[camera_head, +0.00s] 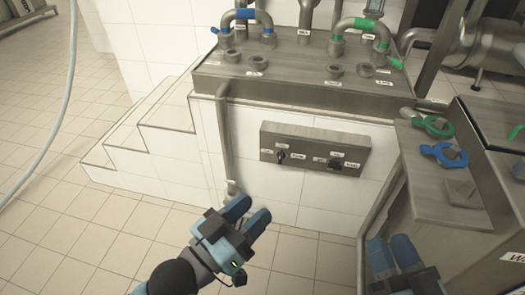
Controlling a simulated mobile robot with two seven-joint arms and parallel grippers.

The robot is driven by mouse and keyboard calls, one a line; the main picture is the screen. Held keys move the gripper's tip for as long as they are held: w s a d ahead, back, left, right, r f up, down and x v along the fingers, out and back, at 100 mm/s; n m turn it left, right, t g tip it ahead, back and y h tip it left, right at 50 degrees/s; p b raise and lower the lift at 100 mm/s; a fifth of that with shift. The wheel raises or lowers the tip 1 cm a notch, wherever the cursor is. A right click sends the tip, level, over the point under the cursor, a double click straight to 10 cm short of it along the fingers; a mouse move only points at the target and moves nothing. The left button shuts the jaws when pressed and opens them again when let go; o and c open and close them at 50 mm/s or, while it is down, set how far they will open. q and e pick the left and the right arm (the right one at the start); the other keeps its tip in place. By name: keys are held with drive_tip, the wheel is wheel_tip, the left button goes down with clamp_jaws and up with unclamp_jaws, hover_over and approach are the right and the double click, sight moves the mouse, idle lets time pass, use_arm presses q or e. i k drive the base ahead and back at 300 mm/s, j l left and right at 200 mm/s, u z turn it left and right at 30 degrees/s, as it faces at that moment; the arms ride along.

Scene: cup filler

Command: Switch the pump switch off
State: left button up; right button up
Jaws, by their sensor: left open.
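A grey metal switch box (315,134) is mounted on the white tiled wall below the pipe platform. It carries a black rotary knob (282,156) on its left half and another black switch (335,162) on its right half. Small white labels surround both, too small to read, so I cannot tell which is the pump switch. My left gripper (249,213) is open and empty, below and left of the box, apart from it. My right gripper (391,243) is at the lower right, beside the metal bench; its finger gap is unclear.
White tiled steps (150,124) rise at the left. A vertical pipe (226,140) runs down left of the box. Blue and green clamps (437,124) lie on the metal bench (428,185) at the right. Above are pipes with blue and green fittings. Tiled floor is clear at the left.

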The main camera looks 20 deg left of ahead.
sight(281, 155)
drive_tip(key=i+j, duration=0.1)
drive_tip(key=j, duration=0.95)
drive_tip(key=i+j, duration=0.15)
drive_tip(key=j, duration=0.35)
drive_tip(key=i+j, duration=0.1)
drive_tip(key=j, duration=0.9)
drive_tip(key=i, duration=0.05)
